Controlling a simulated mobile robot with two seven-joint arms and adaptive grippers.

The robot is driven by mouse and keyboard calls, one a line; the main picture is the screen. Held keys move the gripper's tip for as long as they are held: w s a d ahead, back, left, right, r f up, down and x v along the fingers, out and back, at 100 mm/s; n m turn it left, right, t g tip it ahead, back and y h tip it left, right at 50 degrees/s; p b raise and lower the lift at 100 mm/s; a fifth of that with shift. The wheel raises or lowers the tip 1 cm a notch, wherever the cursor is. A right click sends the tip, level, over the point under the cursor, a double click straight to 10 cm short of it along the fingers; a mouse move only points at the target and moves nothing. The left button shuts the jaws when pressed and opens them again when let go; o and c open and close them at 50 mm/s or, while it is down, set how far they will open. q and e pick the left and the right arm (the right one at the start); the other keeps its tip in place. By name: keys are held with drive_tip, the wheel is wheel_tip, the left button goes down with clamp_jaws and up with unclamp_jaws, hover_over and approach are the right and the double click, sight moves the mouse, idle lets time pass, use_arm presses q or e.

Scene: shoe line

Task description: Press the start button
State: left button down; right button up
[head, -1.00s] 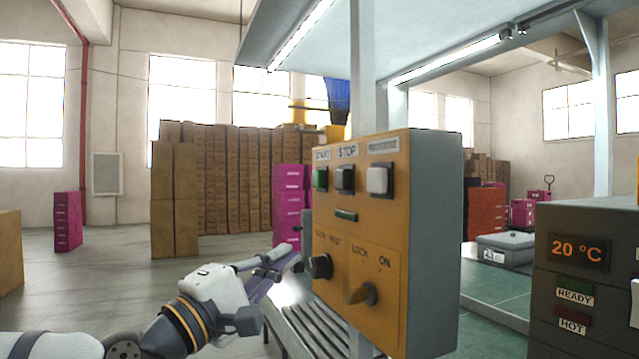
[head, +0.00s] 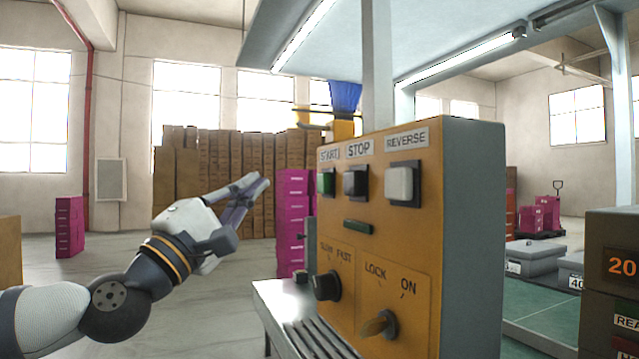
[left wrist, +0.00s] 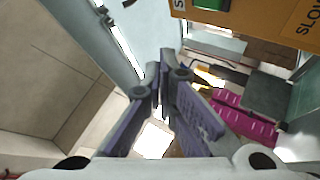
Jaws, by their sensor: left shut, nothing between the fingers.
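The orange control box (head: 384,259) stands right of centre in the head view. Its green START button (head: 326,182) is at the upper left of the face, beside the black STOP button (head: 355,180) and the white REVERSE button (head: 402,184). My left gripper (head: 262,180) is shut and empty, left of the box at about the START button's height and apart from it in the picture. In the left wrist view my left gripper (left wrist: 160,72) points up, and the green button (left wrist: 211,4) shows at the top edge, cut off. My right gripper is not in view.
A post (head: 378,60) rises behind. Stacked brown cartons (head: 215,170) and magenta boxes (head: 293,215) stand beyond.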

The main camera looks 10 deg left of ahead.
sight(324, 183)
use_arm(q)
drive_tip(key=w+d, duration=0.4)
drive_tip(key=d, duration=0.1)
drive_tip(key=shift+d, duration=0.3)
idle(1.2)
drive_tip(key=shift+w+d, duration=0.15)
drive_tip(key=shift+d, duration=0.25)
